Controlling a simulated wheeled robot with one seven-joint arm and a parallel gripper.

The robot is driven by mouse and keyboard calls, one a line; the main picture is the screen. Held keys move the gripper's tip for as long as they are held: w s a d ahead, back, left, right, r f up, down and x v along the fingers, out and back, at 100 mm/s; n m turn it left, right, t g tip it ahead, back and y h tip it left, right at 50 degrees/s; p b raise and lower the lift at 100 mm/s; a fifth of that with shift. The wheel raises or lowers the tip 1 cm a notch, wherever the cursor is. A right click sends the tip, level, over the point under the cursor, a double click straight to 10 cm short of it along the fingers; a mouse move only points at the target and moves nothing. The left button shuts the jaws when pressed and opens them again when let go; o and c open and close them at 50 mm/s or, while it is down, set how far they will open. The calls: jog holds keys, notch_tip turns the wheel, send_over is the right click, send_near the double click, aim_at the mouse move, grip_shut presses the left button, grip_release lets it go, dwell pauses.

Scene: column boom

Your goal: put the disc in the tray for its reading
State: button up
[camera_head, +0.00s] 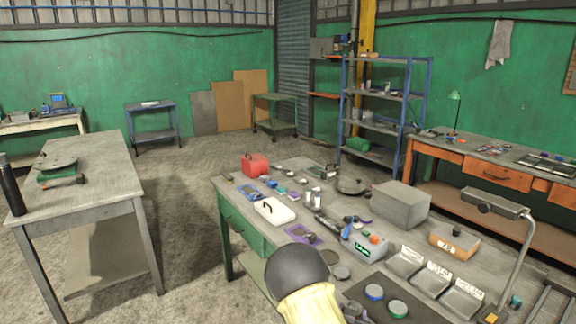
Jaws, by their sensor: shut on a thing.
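Three shallow grey trays with white labels, a left one (405,263), a middle one (432,280) and a right one (461,299), stand in a row on the workbench; the labels are too small to read. A grey box with a green-lit display (364,253) stands left of them; its reading is not legible. A disc with a blue rim (374,291) and a disc with a green rim (397,308) lie on a dark mat at the front. A plain grey disc (341,272) lies left of the mat. My dark and cream arm links cover the bench's near edge; my gripper's fingers do not show.
A grey block (401,205), an orange-and-grey box (454,240) and a lamp on a bent arm (496,203) stand behind and right of the trays. A white case (274,210) and a red box (255,164) sit farther left. Open floor separates the left table (105,180).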

jog(key=s+a+f+n+t+y, duration=0.1)
jog(key=s+a+f+n+y, duration=0.2)
jog(key=s+f+n+y, duration=0.1)
notch_tip(320, 180, down, 3)
jog(key=shift+s+a+f+y+p, duration=0.25)
jog(key=shift+s+y, duration=0.35)
jog(key=shift+s, duration=0.55)
jog(key=shift+r, duration=0.1)
jog(key=s+f, duration=0.4)
jog(key=f, duration=0.1)
jog(key=shift+s+f, duration=0.15)
jog(key=shift+f, duration=0.05)
jog(key=shift+n, duration=0.3)
